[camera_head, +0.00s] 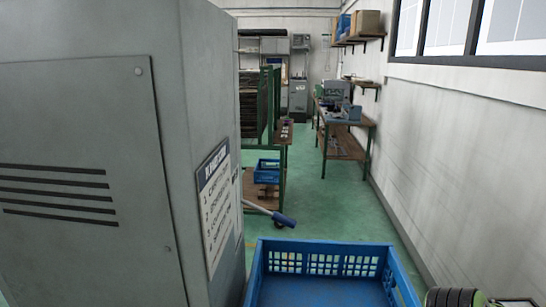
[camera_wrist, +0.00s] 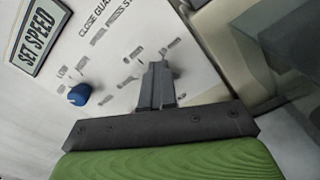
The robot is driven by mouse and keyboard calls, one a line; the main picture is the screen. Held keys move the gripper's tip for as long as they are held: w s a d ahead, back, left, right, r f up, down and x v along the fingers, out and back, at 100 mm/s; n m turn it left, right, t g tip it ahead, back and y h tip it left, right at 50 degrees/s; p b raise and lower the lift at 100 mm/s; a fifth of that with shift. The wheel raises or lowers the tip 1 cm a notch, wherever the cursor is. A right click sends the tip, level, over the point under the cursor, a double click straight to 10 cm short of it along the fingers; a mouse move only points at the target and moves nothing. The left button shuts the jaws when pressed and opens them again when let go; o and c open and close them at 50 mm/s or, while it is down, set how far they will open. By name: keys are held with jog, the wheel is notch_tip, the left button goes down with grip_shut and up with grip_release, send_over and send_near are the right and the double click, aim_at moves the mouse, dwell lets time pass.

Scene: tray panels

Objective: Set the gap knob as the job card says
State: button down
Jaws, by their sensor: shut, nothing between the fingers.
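In the wrist view my gripper (camera_wrist: 158,68) is shut and empty, its grey fingers together in front of a white panel (camera_wrist: 190,75). A small blue knob-like piece (camera_wrist: 79,94) is on the panel, left of the fingers and apart from them. Short dark marks are scattered around it, too blurred to read. A plate reading "SET SPEED" (camera_wrist: 38,35) is at the upper left, and printed words beginning "CLOSE GUARD" are at the top. I cannot tell which knob is the gap knob. No job card can be made out for certain.
In the head view a grey cabinet (camera_head: 80,150) fills the left, with a numbered sign (camera_head: 215,200) on its side, text unreadable. A blue crate (camera_head: 385,265) is at bottom centre. A workbench (camera_head: 345,120) stands along the right wall. Green floor between is open.

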jog(key=shift+w+d+r+p, duration=0.1)
jog(key=shift+w+r+p, duration=0.1)
jog(key=shift+r+p, duration=0.35)
jog(key=shift+w+d+r+p, duration=0.1)
jog(key=shift+w+r+p, duration=0.1)
jog(key=shift+r+p, duration=0.3)
jog(key=shift+w+d+f+p, duration=0.5)
jog(key=shift+w+f+p, duration=0.1)
jog(key=shift+w+f, duration=0.15)
jog(key=shift+f, duration=0.15)
jog(key=shift+a, duration=0.1)
jog(key=a+r+p, duration=0.1)
jog(key=a, duration=0.5)
jog(key=shift+w, duration=0.45)
